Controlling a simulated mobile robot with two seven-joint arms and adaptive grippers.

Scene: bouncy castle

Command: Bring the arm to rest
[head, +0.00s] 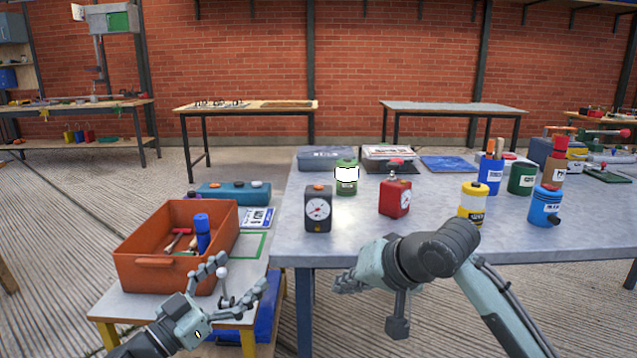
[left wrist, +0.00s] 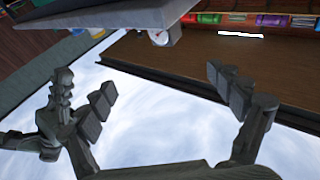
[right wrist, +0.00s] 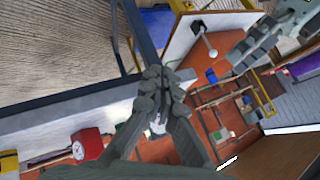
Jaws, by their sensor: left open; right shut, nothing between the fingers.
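My left gripper (head: 243,287) is open and empty in the head view, at the front edge of the low side table, right of the orange bin. Its spread fingers also show in the left wrist view (left wrist: 160,95), with nothing between them. My right gripper (head: 340,284) is in front of the grey table's near edge, with its fingers pointing left. In the right wrist view its fingertips (right wrist: 160,82) are together with nothing held. A small stand with a white ball on top (head: 222,273) is by the left gripper's fingers, partly hidden by them.
An orange bin (head: 150,264) holding a blue bottle (head: 202,232) stands on the low table. The grey table (head: 420,225) carries a black gauge box (head: 318,209), a red gauge box (head: 395,195), a green can (head: 347,187), a yellow can (head: 473,202) and a blue can (head: 545,207).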

